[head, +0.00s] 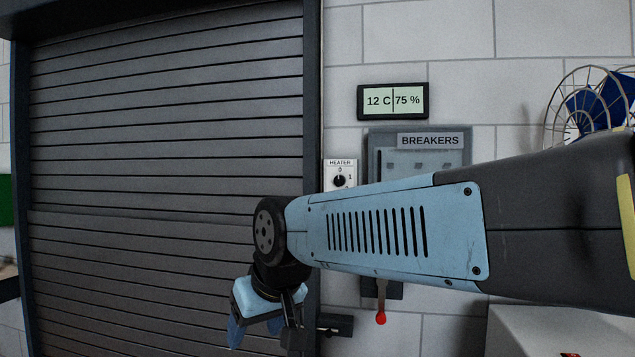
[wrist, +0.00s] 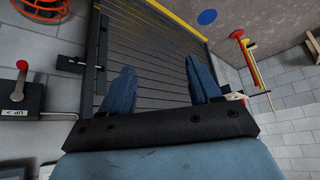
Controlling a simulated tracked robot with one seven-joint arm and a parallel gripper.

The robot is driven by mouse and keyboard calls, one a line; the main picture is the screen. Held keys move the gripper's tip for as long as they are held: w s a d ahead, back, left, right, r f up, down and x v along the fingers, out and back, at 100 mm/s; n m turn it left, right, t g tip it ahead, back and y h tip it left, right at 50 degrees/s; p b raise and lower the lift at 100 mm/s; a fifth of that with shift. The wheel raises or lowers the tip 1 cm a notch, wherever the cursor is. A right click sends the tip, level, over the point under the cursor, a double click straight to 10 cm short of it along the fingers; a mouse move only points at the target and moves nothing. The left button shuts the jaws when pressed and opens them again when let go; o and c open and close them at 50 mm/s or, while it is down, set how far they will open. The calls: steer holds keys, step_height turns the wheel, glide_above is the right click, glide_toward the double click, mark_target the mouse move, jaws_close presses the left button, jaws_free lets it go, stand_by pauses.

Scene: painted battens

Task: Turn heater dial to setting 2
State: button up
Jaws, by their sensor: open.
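The heater dial (head: 340,181) is a small dark knob on a white plate labelled HEATER (head: 340,163), on the wall right of the shutter. The marks 0 above it and 1 to its right show. My arm hides the plate's lower part, and where the knob points is too small to tell. My gripper (head: 256,335) hangs low in front of the shutter, left of and below the dial, apart from it. In the wrist view my gripper (wrist: 160,66) has its two blue fingers spread with nothing between them. I cannot make out the dial there.
A grey breaker box (head: 377,148) and a display reading 12 C, 75 % (head: 393,101) are near the dial. A red-knobbed lever (head: 381,317) hangs below. A caged fan (head: 590,105) is at right. The grey shutter (head: 165,150) fills the left.

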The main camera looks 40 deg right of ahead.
steer(key=shift+o, duration=0.3)
steer(key=w+d+r+t, duration=0.2)
steer(key=w+r, duration=0.1)
steer(key=w, duration=0.3)
steer(key=w+d+r+m+t, duration=0.1)
steer(key=w+d+r+t, duration=0.1)
steer(key=w+r, duration=0.2)
steer(key=w, duration=0.3)
steer(key=shift+d+r, duration=0.25)
steer(key=m+t+h, duration=0.1)
steer(key=m+h, duration=0.8)
steer(key=h, duration=0.5)
glide_toward(338, 180)
steer(key=x, duration=0.9)
steer(key=shift+w+d+f, duration=0.1)
steer(key=shift+w+d, duration=0.05)
steer(key=shift+d, duration=0.25)
steer(key=c, duration=1)
